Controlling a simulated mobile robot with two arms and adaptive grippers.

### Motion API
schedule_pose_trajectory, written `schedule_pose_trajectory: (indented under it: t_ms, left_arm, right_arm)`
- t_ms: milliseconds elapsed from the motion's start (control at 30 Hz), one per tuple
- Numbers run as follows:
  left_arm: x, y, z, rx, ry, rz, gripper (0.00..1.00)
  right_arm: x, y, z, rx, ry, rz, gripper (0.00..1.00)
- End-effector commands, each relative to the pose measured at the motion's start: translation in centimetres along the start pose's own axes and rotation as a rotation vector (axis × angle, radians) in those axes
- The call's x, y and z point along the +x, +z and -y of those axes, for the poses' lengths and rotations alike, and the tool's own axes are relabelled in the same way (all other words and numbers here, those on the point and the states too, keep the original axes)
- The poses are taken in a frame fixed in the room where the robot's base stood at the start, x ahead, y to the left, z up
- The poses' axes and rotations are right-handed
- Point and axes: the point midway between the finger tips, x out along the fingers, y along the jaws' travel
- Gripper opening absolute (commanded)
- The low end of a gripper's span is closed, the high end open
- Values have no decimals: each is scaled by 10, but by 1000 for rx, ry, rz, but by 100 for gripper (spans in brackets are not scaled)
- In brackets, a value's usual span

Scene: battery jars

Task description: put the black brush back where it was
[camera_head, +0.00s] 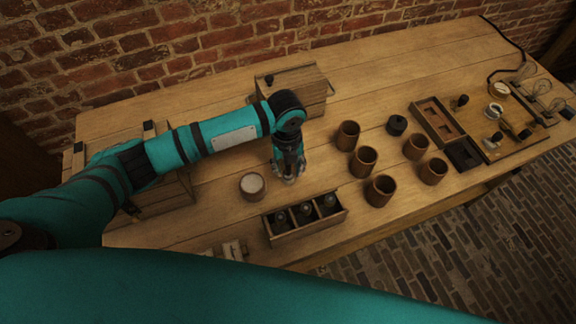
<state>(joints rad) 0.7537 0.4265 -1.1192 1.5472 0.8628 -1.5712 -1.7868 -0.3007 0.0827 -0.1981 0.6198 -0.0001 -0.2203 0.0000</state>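My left gripper (289,176) points down over the middle of the table, beside a round cup and behind a bottle rack. Its fingertips are small and dark, with a pale glint around them, so I cannot tell whether they are open or hold something. I cannot pick out a black brush with certainty. A short black round object (397,125) stands on the table right of the gripper, among the brown jars; its kind is unclear. My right gripper is not in view.
Several brown jars (381,191) stand right of the gripper. A cup with pale contents (252,184) and a wooden rack (284,238) of dark bottles are near the front. A wooden box (306,85) stands behind my arm. A compartment tray (432,107) and board (492,148) are at right.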

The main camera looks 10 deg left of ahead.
Motion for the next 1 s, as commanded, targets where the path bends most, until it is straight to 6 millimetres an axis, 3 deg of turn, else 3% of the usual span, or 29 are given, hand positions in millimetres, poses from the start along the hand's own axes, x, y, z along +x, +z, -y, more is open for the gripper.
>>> schedule_pose_trajectory:
  t_ms: [500, 700, 1000]
  left_arm:
    - [-99, 1, 1, 0, -4, 4, 38]
    - [-116, 1, 0, 0, -2, 2, 38]
    - [-117, 0, 0, 0, -2, 1, 38]
  right_arm:
    - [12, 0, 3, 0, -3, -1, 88]
    - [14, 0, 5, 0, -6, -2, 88]
    - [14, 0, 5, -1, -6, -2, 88]
